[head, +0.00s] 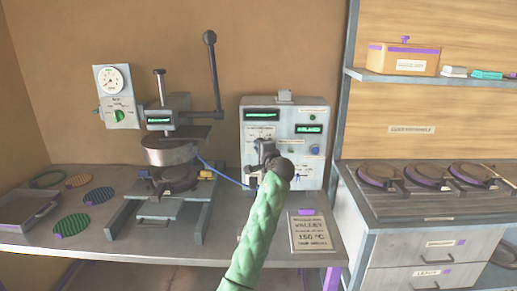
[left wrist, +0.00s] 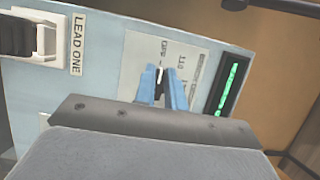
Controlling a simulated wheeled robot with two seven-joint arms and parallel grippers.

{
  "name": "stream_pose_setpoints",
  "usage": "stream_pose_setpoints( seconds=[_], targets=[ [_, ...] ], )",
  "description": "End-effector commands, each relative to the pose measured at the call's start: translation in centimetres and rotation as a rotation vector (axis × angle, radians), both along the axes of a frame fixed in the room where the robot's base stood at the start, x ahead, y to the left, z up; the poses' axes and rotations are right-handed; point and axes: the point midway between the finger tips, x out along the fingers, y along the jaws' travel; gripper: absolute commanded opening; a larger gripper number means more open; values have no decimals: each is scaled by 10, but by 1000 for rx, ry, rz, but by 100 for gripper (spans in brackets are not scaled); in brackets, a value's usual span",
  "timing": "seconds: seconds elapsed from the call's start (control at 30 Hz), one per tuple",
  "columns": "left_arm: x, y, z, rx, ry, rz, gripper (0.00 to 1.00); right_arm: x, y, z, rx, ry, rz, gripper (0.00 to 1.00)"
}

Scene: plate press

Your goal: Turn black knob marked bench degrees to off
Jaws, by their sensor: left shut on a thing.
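The grey control box (head: 312,170) stands at the back of the bench, with two green displays on its face. My left gripper (head: 264,150) is at the left half of this face and covers part of it. In the left wrist view its blue fingertips (left wrist: 159,85) are shut at the printed dial plate (left wrist: 190,62), which carries small lettering including an off mark and 110. A thin pale pointer line shows between the fingertips. The black knob is mostly hidden by the fingers, which are closed on it. My right gripper is not in view.
A plate press (head: 172,150) with a tall lever stands left of the box. A blue cable runs between press and box. In the left wrist view a switch marked LEAD ONE (left wrist: 45,40) is at left.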

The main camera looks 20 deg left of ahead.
Motion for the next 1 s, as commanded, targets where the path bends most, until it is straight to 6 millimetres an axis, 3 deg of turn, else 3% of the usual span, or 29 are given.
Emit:
stream_pose_setpoints(
  seconds=[0.47,0.5,0.6,1.0],
  targets=[
    [0,1,-3,-13,0,2,0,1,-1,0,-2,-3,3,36],
    [0,1,-3,-13,0,2,20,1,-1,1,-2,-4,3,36],
    [0,1,-2,-12,-1,1,34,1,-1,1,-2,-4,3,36],
    [-8,-7,-2,-12,-4,-1,34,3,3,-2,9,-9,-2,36]
  ],
)
